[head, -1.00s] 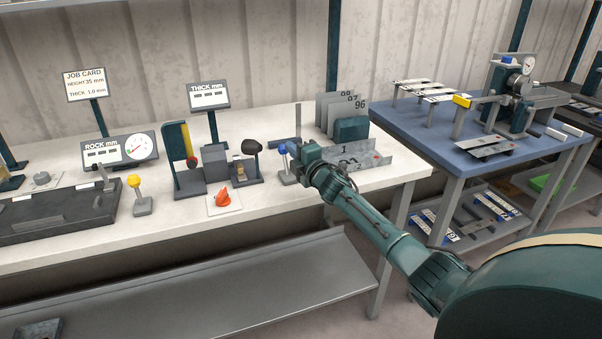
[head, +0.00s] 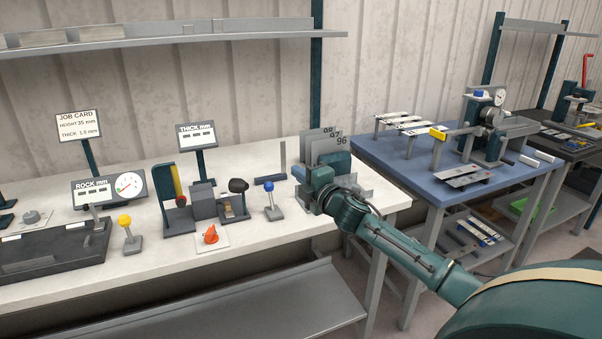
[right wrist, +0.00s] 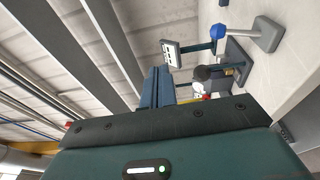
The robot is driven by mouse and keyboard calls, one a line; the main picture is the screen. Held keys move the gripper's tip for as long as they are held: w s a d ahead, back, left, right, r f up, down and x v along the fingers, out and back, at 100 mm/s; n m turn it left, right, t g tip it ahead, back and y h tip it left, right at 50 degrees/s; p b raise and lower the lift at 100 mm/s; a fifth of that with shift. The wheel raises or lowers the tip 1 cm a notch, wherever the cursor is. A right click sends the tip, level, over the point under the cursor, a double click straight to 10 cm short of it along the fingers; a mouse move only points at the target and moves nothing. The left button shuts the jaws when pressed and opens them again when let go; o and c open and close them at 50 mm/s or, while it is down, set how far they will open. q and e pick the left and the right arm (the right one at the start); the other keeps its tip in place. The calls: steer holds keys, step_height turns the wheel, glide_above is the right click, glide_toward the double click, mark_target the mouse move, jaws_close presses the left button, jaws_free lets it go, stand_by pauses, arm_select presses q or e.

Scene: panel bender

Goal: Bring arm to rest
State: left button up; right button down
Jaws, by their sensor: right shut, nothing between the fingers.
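My right arm reaches in from the lower right of the head view. Its gripper (head: 302,178) is over the right part of the white bench, just right of the blue-knobbed lever (head: 269,187) and apart from it. In the right wrist view the two dark blue fingers (right wrist: 156,88) lie together with nothing between them. The blue knob (right wrist: 220,32) shows there too, off to the side of the fingers. My left gripper is in neither view.
Numbered plates (head: 322,143) stand behind my right gripper, which partly hides a grey sheet part. A yellow-knobbed lever (head: 126,222), an orange piece (head: 211,235) and the THICK display (head: 197,135) are to the left. A blue table (head: 400,165) stands at the right.

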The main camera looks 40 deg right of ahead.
steer(key=shift+s+r, duration=0.25)
stand_by(0.4)
steer(key=s+a+f+m+g+y, duration=0.1)
steer(key=s+a+f+m, duration=0.1)
steer(key=s+a+f, duration=0.4)
steer(key=s+a+f+m+g, duration=0.1)
steer(key=a+f+m+g, duration=0.15)
steer(key=f, duration=0.45)
steer(key=s+a+f+m+y, duration=0.1)
steer(key=s+a+f, duration=0.3)
steer(key=a+f, duration=0.25)
steer(key=s+a+f+m+g, duration=0.1)
steer(key=s+a+f+m, duration=0.2)
steer(key=s, duration=0.4)
steer(key=s+a+f+m+g+y, duration=0.1)
steer(key=s+a+f+m+g, duration=0.1)
steer(key=s+a+f+m, duration=0.1)
steer(key=s+a+f+m+g, duration=0.2)
steer(key=s+a+f+m, duration=0.1)
steer(key=s+a, duration=0.4)
steer(key=s+f, duration=0.1)
steer(key=s, duration=0.2)
steer(key=shift+s+f+y, duration=0.25)
steer(key=shift+s+y, duration=0.05)
steer(key=shift+s, duration=0.05)
